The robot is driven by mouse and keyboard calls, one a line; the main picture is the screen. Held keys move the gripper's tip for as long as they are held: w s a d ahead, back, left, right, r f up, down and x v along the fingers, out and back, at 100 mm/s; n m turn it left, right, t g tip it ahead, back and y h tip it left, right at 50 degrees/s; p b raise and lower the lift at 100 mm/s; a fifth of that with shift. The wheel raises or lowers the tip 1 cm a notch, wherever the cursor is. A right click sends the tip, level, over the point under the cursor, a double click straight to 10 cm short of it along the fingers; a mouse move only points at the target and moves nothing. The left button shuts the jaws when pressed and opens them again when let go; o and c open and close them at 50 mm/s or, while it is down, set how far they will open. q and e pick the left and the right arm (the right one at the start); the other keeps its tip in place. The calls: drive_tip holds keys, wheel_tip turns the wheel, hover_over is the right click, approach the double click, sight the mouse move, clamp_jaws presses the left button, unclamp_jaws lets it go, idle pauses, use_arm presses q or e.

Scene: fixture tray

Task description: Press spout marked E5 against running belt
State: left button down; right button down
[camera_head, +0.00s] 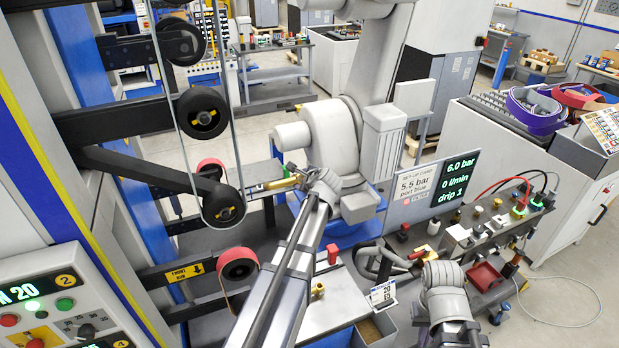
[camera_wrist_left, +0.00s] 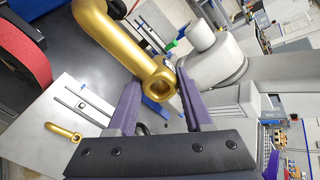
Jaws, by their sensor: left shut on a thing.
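A brass-coloured spout (camera_head: 275,184) is held by my left gripper (camera_head: 297,176), to the right of the belt's lower rollers. In the left wrist view the spout (camera_wrist_left: 112,35) is a thick bent tube with a ring-shaped end between the purple fingers of my left gripper (camera_wrist_left: 160,92). I cannot read a mark E5 on it. The thin grey belt (camera_head: 236,110) runs over black rollers (camera_head: 202,113) at the left. The spout appears apart from the belt. My right arm's wrist (camera_head: 445,290) is at the lower right; its fingers cannot be made out.
A second brass piece (camera_head: 317,291) lies on a pale plate, also in the left wrist view (camera_wrist_left: 64,131). A red roller (camera_head: 238,266) is by the "FRONT RUN" sign (camera_head: 184,272). A display (camera_head: 459,176) reads 6.0 bar, 0 l/min, drip 1. Valves and hoses crowd the right bench.

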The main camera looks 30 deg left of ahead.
use_arm(q)
drive_tip(key=shift+s+a, duration=0.8)
drive_tip(key=shift+s, duration=0.15)
drive_tip(key=c, duration=0.9)
unclamp_jaws()
clamp_jaws()
